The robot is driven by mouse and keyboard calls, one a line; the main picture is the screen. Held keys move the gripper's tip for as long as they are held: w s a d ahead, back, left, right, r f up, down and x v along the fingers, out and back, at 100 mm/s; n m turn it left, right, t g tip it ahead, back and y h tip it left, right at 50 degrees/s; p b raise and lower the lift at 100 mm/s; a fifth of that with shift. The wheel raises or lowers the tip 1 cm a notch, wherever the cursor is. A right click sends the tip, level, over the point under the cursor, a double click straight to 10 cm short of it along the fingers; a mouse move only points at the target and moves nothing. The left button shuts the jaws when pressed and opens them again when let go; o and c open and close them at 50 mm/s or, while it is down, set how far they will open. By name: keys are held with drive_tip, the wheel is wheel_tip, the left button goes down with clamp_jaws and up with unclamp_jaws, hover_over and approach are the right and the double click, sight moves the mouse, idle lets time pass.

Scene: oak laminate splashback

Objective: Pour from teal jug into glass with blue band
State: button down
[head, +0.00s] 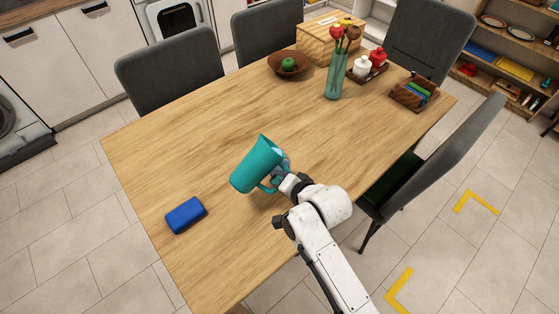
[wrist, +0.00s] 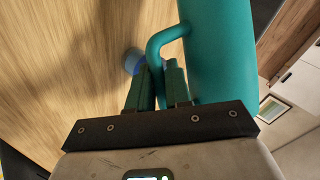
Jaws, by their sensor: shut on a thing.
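The teal jug (head: 257,164) is in the middle of the head view, over the table and tilted. My gripper (head: 281,183) is shut on its handle at the jug's right side. In the wrist view the jug (wrist: 222,50) fills the upper right, and its handle runs down between the fingers of my gripper (wrist: 158,84). A small round blue thing (wrist: 133,61) shows just left of the handle. It may be the banded glass, but most of it is hidden. In the head view I cannot make out the glass clearly. The jug's contents and any stream do not show.
A blue box-like thing (head: 186,215) lies on the wooden table (head: 170,150) at left. A brown bowl (head: 289,65), a vase with flowers (head: 335,78), a red and a white jar, a wooden box and a small caddy (head: 414,94) stand toward the back. Chairs surround the table.

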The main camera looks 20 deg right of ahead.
drive_tip(key=shift+r+y, duration=0.2)
drive_tip(key=shift+y, duration=0.1)
idle(0.9)
